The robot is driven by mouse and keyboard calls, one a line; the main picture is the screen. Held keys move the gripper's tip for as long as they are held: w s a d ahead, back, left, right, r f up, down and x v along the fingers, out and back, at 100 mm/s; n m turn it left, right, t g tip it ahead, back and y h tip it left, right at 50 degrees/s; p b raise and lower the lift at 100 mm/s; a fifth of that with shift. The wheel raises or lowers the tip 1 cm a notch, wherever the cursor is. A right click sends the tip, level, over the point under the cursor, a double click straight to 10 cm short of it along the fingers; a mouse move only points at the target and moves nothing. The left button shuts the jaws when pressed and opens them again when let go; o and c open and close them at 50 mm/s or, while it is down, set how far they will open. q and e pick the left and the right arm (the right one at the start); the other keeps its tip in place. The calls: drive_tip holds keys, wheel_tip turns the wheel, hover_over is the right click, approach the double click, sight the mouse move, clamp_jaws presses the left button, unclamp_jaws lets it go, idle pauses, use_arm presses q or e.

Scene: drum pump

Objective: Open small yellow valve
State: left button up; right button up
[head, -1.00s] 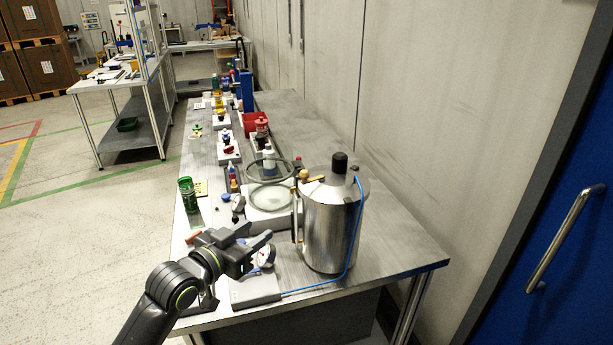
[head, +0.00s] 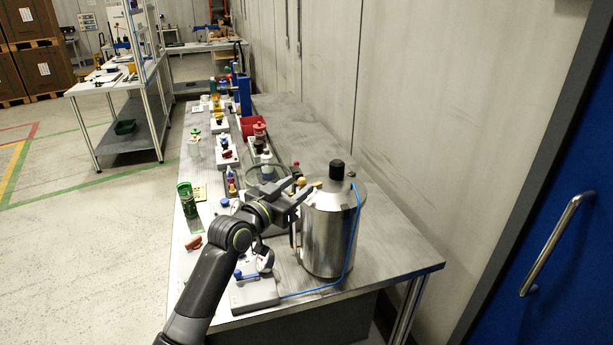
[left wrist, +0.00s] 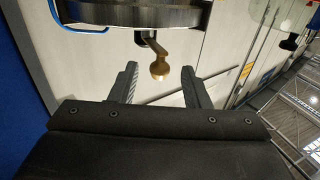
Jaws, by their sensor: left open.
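The silver drum (head: 328,235) with a black cap stands upright on the near part of the grey table. The small yellow valve, a brass lever with a rounded knob (left wrist: 160,70), sticks out from the drum's side in the left wrist view. In the head view its brass part (head: 317,184) shows at the drum's upper left, partly hidden by the gripper. My left gripper (head: 299,190) is open beside the drum's upper left. In the left wrist view the knob lies between and just beyond the fingertips (left wrist: 159,76), apart from both. My right gripper is not in view.
A gauge block (head: 255,290) with a blue hose to the drum is at the table's near edge. Several small fittings and a red bin (head: 252,125) line the table behind. The table's right side is clear.

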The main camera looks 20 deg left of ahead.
sight(299, 185)
use_arm(q)
drive_tip(key=shift+p+x, duration=0.35)
drive_tip(key=shift+x, duration=2.1)
clamp_jaws()
drive_tip(key=m+h+b, duration=0.1)
drive_tip(key=b, duration=0.2)
drive_tip(key=g+h+b, duration=0.1)
drive_tip(key=b, duration=0.2)
drive_tip(key=m+h+b, duration=0.1)
drive_tip(key=b, duration=0.3)
drive_tip(key=shift+w+a+f+m+g+h, duration=0.25)
drive_tip(key=shift+w+f+m+g+h, duration=0.05)
drive_tip(key=shift+w+g+h, duration=0.1)
drive_tip(key=shift+r+b, duration=0.2)
drive_tip(key=shift+b, duration=0.35)
unclamp_jaws()
